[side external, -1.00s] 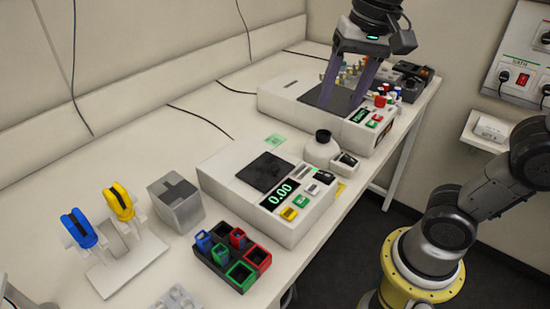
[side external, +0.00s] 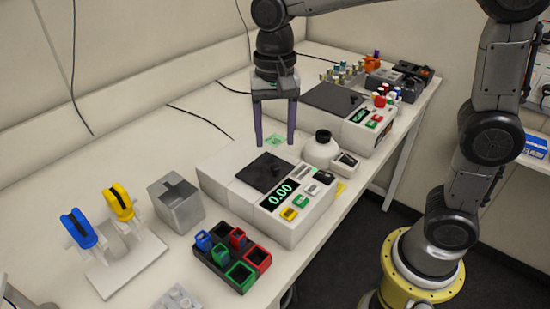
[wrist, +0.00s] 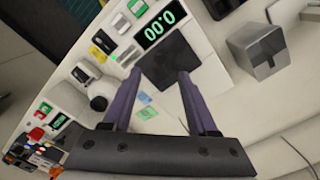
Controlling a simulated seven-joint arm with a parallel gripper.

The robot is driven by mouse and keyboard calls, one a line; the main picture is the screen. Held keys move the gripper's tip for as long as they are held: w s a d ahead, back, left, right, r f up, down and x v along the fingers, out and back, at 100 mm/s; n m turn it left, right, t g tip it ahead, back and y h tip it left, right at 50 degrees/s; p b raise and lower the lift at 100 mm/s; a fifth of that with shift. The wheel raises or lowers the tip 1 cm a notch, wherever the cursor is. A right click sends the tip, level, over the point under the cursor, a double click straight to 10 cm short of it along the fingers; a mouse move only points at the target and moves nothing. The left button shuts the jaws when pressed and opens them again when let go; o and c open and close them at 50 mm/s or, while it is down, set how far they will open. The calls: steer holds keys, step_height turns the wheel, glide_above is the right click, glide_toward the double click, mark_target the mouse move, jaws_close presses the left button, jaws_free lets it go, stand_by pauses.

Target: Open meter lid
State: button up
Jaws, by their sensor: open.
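The nearer meter (side external: 240,195) is a white box with a green 0.00 display (side external: 280,196) and coloured buttons. Its dark square lid (side external: 264,172) lies flat on top, with a small dark knob near its right side. My gripper (side external: 274,142) is open and empty, pointing down above the back edge of this meter. In the wrist view, the meter's dark lid (wrist: 172,62) lies beyond my spread fingers (wrist: 158,82). Its display (wrist: 160,26) also shows there. A second, similar meter (side external: 322,112) with a dark lid (side external: 332,97) stands farther back.
A grey metal box (side external: 177,208), a rack of coloured cuvettes (side external: 232,262) and a pipette stand (side external: 125,265) are on the left. Several small vials (side external: 350,72) stand at the back.

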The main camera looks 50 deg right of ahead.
mark_target(275, 166)
step_height(275, 166, down, 7)
steer(key=shift+r, duration=0.15)
jaws_close()
stand_by(0.5)
steer(key=shift+r, duration=0.1)
stand_by(0.9)
